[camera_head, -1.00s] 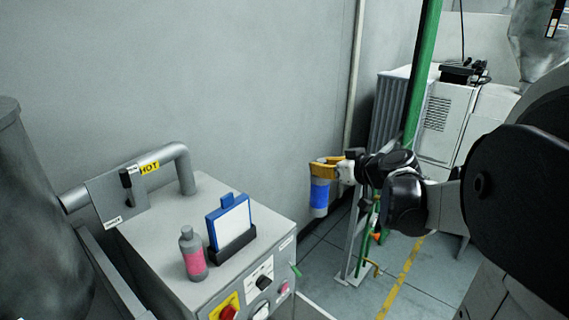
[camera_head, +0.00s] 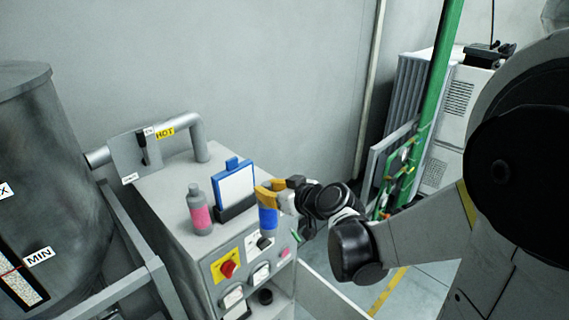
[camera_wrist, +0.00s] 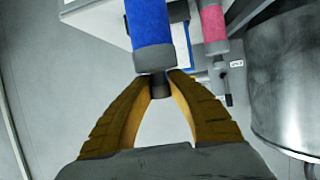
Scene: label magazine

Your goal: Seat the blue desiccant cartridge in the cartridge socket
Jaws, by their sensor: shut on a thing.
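The blue desiccant cartridge (camera_head: 268,221), with grey ends, is held by my gripper (camera_head: 271,187). It hangs below the orange fingers in front of the upper right of the grey cabinet, and looks near upright. In the wrist view the cartridge (camera_wrist: 150,22) extends away from the fingertips (camera_wrist: 160,76), which are shut on its narrow grey neck. I cannot surely identify the cartridge socket. A dark round fitting (camera_head: 265,297) shows low on the cabinet front, but I cannot tell if it is the socket.
On the cabinet top (camera_head: 165,184) stand a pink-labelled bottle (camera_head: 201,215) and a blue clipboard (camera_head: 236,187) in a black holder. A red knob (camera_head: 228,268) is on its front. A pipe marked HOT (camera_head: 200,137) is behind; a large grey tank (camera_head: 60,150) stands left.

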